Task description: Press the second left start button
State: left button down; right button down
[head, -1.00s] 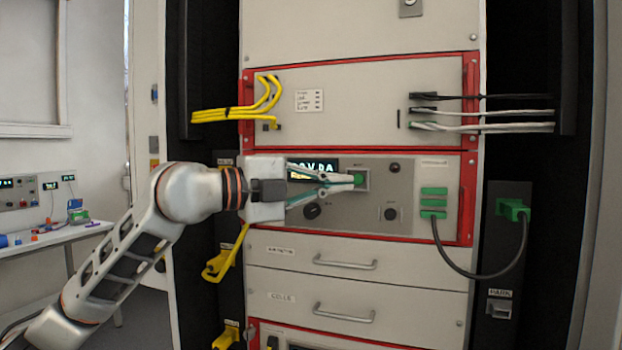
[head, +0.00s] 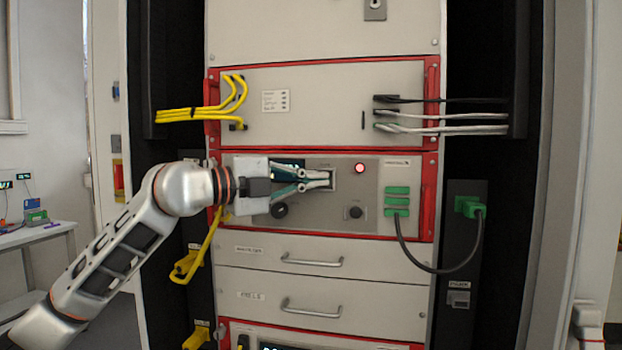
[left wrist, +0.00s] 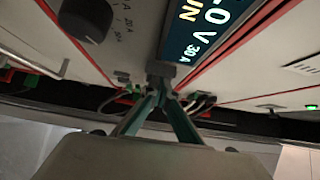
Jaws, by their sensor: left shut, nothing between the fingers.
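The start button sits in a square bezel (head: 333,178) on the red-framed control unit (head: 300,231) in the middle of the rack. Its green face is hidden behind my fingertips in the head view. My left gripper (head: 328,179) is shut and empty, its fingertips at the bezel. I cannot tell whether they touch the button. In the left wrist view the gripper's fingertips (left wrist: 160,72) meet against a dark block below a lit display (left wrist: 208,28) with "0 V 30 A" partly readable. A round lamp (head: 360,168) right of the bezel glows red. My right gripper is not in view.
A knob (head: 355,212) and green connectors (head: 397,202) sit right of the gripper. Yellow cables (head: 190,113) and white cables (head: 440,128) run from the unit above. Drawer handles (head: 312,262) stick out below. A side table (head: 40,235) stands far left.

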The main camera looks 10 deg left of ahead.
pick_arm(q)
jog(key=shift+w+a+t, duration=0.3)
jog(key=shift+w, duration=0.05)
jog(key=v, duration=0.8)
jog(key=shift+s+d+r, duration=0.15)
jog(key=shift+s+r, duration=0.05)
jog(key=shift+s, duration=0.05)
jog(key=shift+d, duration=0.15)
